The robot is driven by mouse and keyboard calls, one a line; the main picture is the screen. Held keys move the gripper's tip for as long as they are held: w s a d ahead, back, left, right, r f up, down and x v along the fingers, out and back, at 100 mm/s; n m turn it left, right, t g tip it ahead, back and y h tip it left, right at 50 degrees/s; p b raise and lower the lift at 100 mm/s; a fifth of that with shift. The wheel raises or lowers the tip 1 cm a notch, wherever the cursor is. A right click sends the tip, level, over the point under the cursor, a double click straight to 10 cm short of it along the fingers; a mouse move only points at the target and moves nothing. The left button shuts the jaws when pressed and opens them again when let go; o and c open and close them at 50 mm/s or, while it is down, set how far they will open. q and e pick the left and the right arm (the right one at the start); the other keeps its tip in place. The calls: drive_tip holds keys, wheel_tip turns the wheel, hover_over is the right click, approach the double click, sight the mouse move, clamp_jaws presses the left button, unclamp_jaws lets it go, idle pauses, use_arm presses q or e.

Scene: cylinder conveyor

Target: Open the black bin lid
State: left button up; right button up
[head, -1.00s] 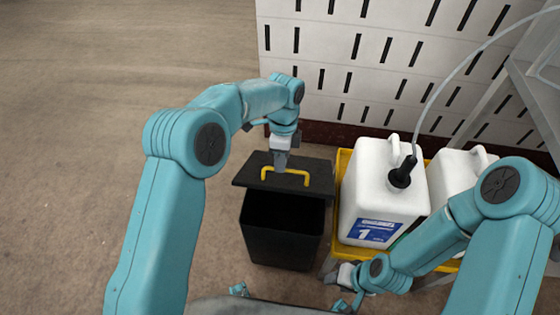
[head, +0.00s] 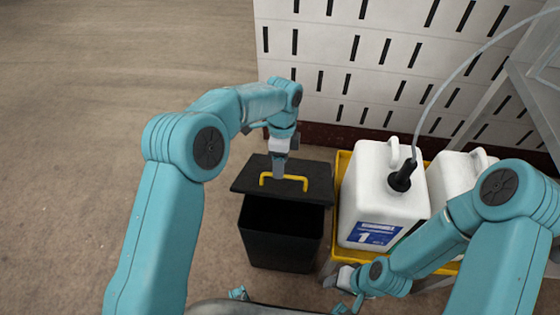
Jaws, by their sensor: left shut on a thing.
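The black bin (head: 281,250) stands on the floor with its front part uncovered and its dark inside showing.
A white canister marked 1 (head: 385,205) with a black cap and clear hose stands in a yellow tray (head: 344,163) right of the bin, with a second white canister (head: 455,168) beside it. A slotted white wall (head: 400,75) is behind. The floor at left is clear.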

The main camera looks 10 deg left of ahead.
use_arm(q)
drive_tip(key=shift+w, duration=0.2)
wheel_tip(320, 180, up, 16)
drive_tip(key=w+p, duration=0.3)
drive_tip(key=p, duration=0.1)
drive_tip(key=shift+p, duration=0.3)
drive_tip(key=shift+s, duration=0.1)
